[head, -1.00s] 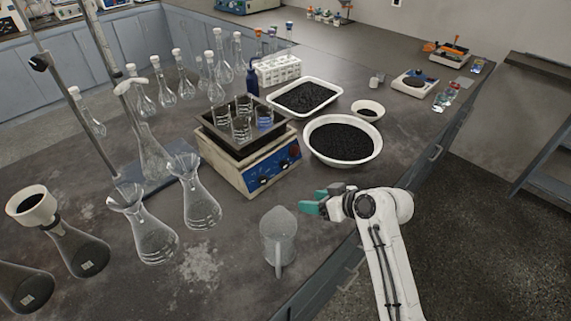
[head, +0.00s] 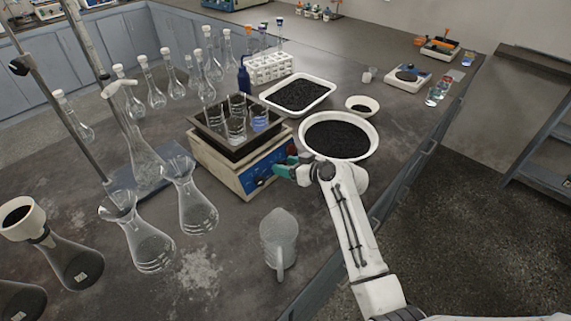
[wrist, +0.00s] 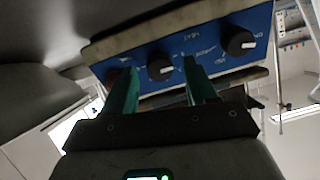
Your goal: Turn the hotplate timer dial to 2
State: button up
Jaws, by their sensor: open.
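The hotplate (head: 218,170) is a cream box with a blue front panel, which shows close up in the wrist view (wrist: 203,48). That panel carries two black dials with white marks: one near the middle (wrist: 160,67) and one to the right (wrist: 239,42). The lettering looks upside down and too blurred to tell which is the timer or to read its numbers. My gripper (head: 284,168) is at the right part of the panel. Its teal fingers are open either side of the middle dial in the wrist view (wrist: 160,72); I cannot tell whether they touch it.
A dark tray with beakers (head: 205,126) sits on the hotplate. A white bowl of black grains (head: 371,145) stands close behind my gripper. A clear jug (head: 279,245) stands in front, with glass flasks (head: 197,205) to the left. Bare bench lies between jug and hotplate.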

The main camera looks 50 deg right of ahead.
jog(key=shift+w+f, duration=0.2)
jog(key=shift+w, duration=0.3)
jog(key=c, duration=1.1)
jog(key=shift+o, duration=0.2)
